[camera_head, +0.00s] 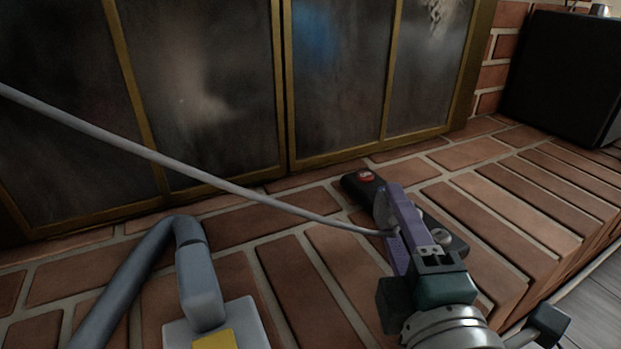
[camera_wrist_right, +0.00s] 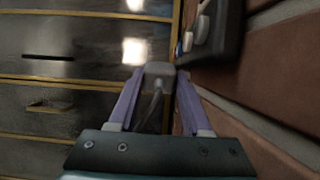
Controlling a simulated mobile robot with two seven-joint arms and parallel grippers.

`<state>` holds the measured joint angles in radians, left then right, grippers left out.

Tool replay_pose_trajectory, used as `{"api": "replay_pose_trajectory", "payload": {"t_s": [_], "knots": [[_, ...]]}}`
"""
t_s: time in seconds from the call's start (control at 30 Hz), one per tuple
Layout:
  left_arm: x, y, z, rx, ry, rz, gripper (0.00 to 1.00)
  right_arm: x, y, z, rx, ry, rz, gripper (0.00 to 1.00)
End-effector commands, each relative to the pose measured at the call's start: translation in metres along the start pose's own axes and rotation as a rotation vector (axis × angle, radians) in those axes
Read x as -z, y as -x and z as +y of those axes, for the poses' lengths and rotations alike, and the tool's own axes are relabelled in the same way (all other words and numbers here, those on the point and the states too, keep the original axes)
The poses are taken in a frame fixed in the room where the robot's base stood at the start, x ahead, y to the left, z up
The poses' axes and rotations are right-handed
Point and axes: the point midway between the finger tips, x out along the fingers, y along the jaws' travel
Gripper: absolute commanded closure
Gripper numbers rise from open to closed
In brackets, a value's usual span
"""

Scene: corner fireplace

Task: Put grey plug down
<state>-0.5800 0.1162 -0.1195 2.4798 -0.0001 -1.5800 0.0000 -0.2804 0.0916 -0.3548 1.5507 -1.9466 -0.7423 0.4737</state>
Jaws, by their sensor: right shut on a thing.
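My right gripper (camera_head: 393,214) has purple fingers and is low over the brick hearth. It is shut on the grey plug (camera_head: 381,207), mostly hidden by the fingers in the head view. In the right wrist view the grey plug (camera_wrist_right: 159,71) sits between the fingertips, with its cord running back between the fingers. In the head view the grey cord (camera_head: 215,180) stretches from the gripper to the upper left. I cannot tell whether the plug touches the bricks. My left gripper is not in view.
A black device (camera_head: 361,187) with a red button lies on the brick hearth (camera_head: 290,275) behind the gripper. A thick grey tube (camera_head: 135,280) and a block with a yellow patch (camera_head: 214,341) are at lower left. Glass fireplace doors (camera_head: 210,85) stand behind; a black box (camera_head: 560,75) is at right.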

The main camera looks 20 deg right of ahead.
Motion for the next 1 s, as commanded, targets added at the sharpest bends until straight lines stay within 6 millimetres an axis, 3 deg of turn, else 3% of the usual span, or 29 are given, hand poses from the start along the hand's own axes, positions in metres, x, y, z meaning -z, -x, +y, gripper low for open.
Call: {"api": "replay_pose_trajectory", "payload": {"t_s": [0.73,0.77,1.0], "knots": [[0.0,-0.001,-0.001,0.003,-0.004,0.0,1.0,0.0,0.0,-0.013,-0.001,-0.001,-0.001,1.0],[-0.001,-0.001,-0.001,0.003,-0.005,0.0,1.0,0.0,0.0,-0.013,-0.001,-0.001,-0.001,0.49],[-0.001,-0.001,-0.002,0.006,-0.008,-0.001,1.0,0.0,0.0,-0.013,0.0,-0.001,-0.001,0.22]]}}
